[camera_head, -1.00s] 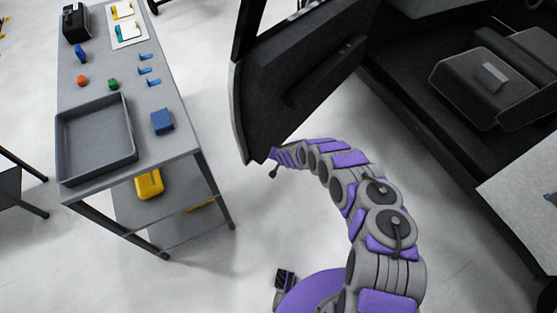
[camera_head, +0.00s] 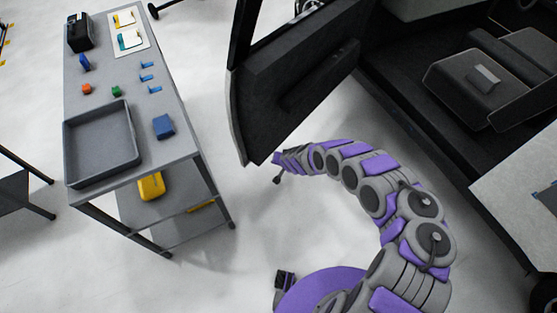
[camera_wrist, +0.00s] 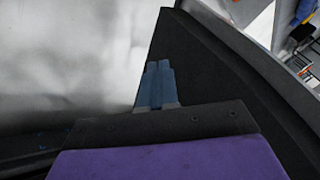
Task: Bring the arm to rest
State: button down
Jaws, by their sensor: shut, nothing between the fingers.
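My purple and grey arm curves through the lower right of the head view. Its far end, with my gripper (camera_head: 277,180), hangs beside the lower edge of the open car door (camera_head: 290,95). The fingers are tiny in that view. In the wrist view my gripper (camera_wrist: 158,66) shows two blue-grey fingers side by side, shut with nothing between them. The dark door panel (camera_wrist: 210,70) lies just behind and to the right of the fingers. I cannot tell whether they touch it.
A grey cart (camera_head: 180,95) stands at left with a tray (camera_head: 70,150), a blue box (camera_head: 163,127) and small parts on top. A yellow item (camera_head: 151,186) lies on its lower shelf. The car interior (camera_head: 450,110) is at right. Pale floor (camera_head: 225,200) is clear between cart and arm.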

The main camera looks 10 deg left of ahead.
jog(key=w+d+r+n+g+h, duration=0.1)
jog(key=w+d+r+h, duration=0.1)
jog(key=d+r, duration=0.45)
jog(key=w+d+r+n+h, duration=0.15)
jog(key=d+r, duration=0.25)
jog(key=d, duration=0.6)
jog(key=s+d+r+m+g+h, duration=0.1)
jog(key=s+d+r, duration=0.1)
jog(key=d+r, duration=0.6)
jog(key=s+d+r+m+h, duration=0.1)
jog(key=s+d+r, duration=0.3)
jog(key=r, duration=0.7)
jog(key=s+d+r+m+g, duration=0.1)
jog(key=s+d+r+g, duration=0.1)
jog(key=s+r, duration=1.4)
jog(key=s+a+r+g, duration=0.1)
jog(key=s+r, duration=0.2)
jog(key=s, duration=1)
jog(key=s+a+r+g, duration=0.1)
jog(key=s+a+r, duration=0.1)
jog(key=s, duration=1.1)
jog(key=shift+r+n+g+y, duration=0.35)
jog(key=shift+r+n+g, duration=0.1)
jog(key=shift+r, duration=0.1)
